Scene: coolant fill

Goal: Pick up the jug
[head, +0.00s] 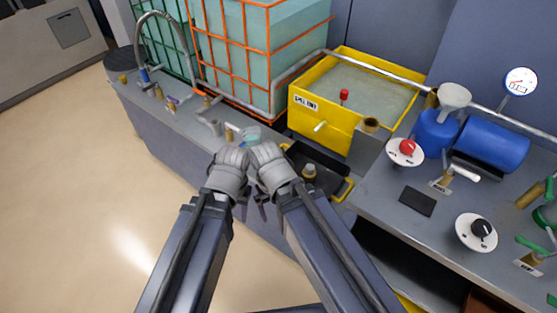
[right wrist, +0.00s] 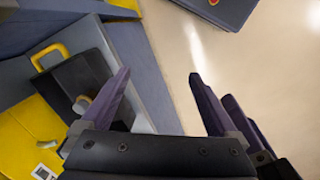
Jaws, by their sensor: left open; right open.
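A pale teal, rounded object (head: 251,134) stands on the grey bench just behind my wrists in the head view. It may be the jug, but my wrists hide part of it and I cannot be sure. My left gripper (head: 243,205) is open and hangs low at the bench's front edge, apart from this object. My right gripper (right wrist: 155,85) is open and empty in the right wrist view, with floor and bench edge beyond its fingers.
A black tray (head: 330,183) with yellow handles lies right of my wrists, with a small pale-topped item (head: 309,171) in it. A yellow tank (head: 325,120) stands behind. A blue container (head: 436,133) with a funnel stands at right. Open floor (head: 90,190) lies left.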

